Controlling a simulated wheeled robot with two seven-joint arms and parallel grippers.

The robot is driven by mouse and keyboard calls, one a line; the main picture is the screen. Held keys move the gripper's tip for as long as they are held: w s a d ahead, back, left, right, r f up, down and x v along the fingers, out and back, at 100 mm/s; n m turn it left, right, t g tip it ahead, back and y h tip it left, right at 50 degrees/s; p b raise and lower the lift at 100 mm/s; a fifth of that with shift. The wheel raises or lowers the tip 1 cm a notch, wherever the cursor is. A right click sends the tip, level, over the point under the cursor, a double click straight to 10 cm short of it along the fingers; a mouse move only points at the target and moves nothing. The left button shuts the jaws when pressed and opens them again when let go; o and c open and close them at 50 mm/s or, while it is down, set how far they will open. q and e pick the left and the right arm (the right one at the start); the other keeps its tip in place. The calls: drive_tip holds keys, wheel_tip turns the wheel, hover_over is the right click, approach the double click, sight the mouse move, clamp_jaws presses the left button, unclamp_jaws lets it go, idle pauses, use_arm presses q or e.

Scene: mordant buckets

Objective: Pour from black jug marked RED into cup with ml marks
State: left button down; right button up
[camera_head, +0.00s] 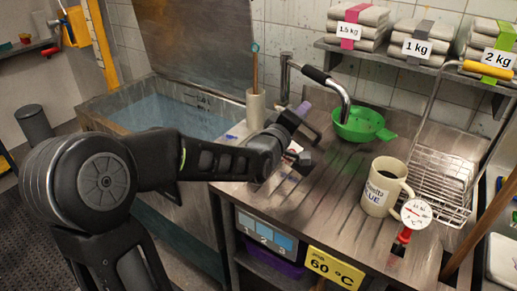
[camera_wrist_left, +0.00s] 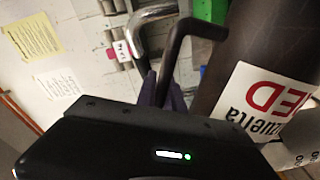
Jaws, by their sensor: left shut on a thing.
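The black jug (camera_wrist_left: 265,38) fills the right of the left wrist view, its white label with red letters ending in "ED" appearing upside down. Its dark bent handle (camera_wrist_left: 178,50) reaches down between my left gripper's fingers (camera_wrist_left: 163,90), which are shut on it. In the head view my left gripper (camera_head: 298,138) is over the left part of the steel drainboard, with a bit of white label beside it; most of the jug is hard to make out there. I cannot pick out the cup with ml marks for certain. My right gripper is not in view.
A cream jug marked BLUE (camera_head: 379,194) stands on the drainboard (camera_head: 328,200), beside a round dial (camera_head: 416,212). A green colander (camera_head: 360,124) sits behind, near the tap (camera_head: 344,100). A wire rack (camera_head: 440,180) is at right, a water-filled sink (camera_head: 180,112) at left.

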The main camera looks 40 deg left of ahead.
sight(307, 137)
use_arm(q)
drive_tip(key=shift+a+r+n+p, duration=0.25)
drive_tip(key=shift+r+n+p, duration=0.05)
drive_tip(key=shift+p, duration=0.15)
idle(0.8)
drive_tip(key=shift+f, duration=0.1)
drive_tip(key=d+f+m+b, duration=0.1)
drive_tip(key=b, duration=0.1)
drive_tip(key=d+f+m+b, duration=0.1)
drive_tip(key=f+b, duration=0.1)
drive_tip(key=b, duration=0.1)
drive_tip(key=shift+d+f, duration=0.1)
drive_tip(key=shift+d, duration=0.1)
drive_tip(key=shift+w+d+r+m, duration=0.1)
drive_tip(key=shift+d+r+m, duration=0.2)
drive_tip(key=shift+m, duration=0.2)
drive_tip(key=shift+w+a+r, duration=0.1)
drive_tip(key=shift+r, duration=0.05)
drive_tip(key=shift+a, duration=0.1)
